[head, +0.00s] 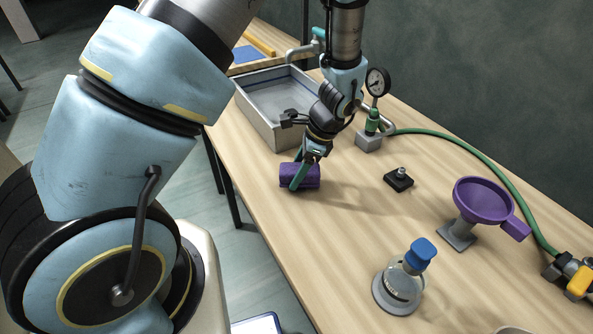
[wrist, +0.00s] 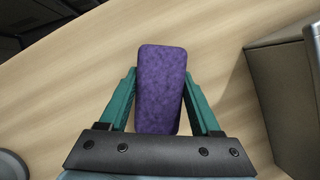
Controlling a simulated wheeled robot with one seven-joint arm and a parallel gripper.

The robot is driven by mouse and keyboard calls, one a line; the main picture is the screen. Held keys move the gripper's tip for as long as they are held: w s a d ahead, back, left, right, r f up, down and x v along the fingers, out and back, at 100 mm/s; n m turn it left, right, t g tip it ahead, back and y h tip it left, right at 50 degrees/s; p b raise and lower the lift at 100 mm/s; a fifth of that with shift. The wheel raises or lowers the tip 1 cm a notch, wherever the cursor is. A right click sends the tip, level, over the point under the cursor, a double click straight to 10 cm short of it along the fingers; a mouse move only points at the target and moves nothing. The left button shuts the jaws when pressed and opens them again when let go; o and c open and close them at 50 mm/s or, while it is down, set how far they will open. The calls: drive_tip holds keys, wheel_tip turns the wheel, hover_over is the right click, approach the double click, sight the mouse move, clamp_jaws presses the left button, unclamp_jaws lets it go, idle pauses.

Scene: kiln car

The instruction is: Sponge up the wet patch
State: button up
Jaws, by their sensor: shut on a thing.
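A purple sponge (head: 311,181) is between the green fingers of my gripper (head: 298,180), near the left edge of the wooden table (head: 330,265). In the wrist view the sponge (wrist: 160,95) stands out lengthwise past the fingertips, and both fingers press on its sides. My gripper is shut on it. The sponge is low over the wood; I cannot tell whether it touches. I cannot make out a wet patch for certain; the faint darker area right of the sponge may be only shadow.
A grey metal basin (head: 249,113) is just behind my gripper. A pressure gauge (head: 377,82) on a stand, a small black block (head: 398,180), a purple funnel (head: 482,200) and a blue-capped flask (head: 400,287) stand to the right. A green hose (head: 470,147) runs along the back.

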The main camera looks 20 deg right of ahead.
sight(299, 195)
idle(0.6)
drive_tip(key=shift+s+d, duration=0.2)
drive_tip(key=shift+s, duration=0.8)
drive_tip(key=shift+s+d, duration=0.2)
drive_tip(key=shift+s, duration=0.8)
drive_tip(key=shift+f+b, duration=0.4)
drive_tip(key=shift+f, duration=0.5)
idle(0.3)
drive_tip(key=shift+w+a+p, duration=0.15)
drive_tip(key=shift+w+a, duration=0.05)
drive_tip(key=shift+w, duration=0.8)
drive_tip(key=shift+w+a+p, duration=0.15)
drive_tip(key=shift+w+a, duration=0.05)
drive_tip(key=shift+w, duration=0.8)
drive_tip(key=shift+w+a+p, duration=0.15)
drive_tip(key=shift+w+a, duration=0.05)
drive_tip(key=shift+w, duration=0.8)
drive_tip(key=shift+w+a+p, duration=0.15)
drive_tip(key=shift+w+a, duration=0.05)
drive_tip(key=shift+w, duration=0.8)
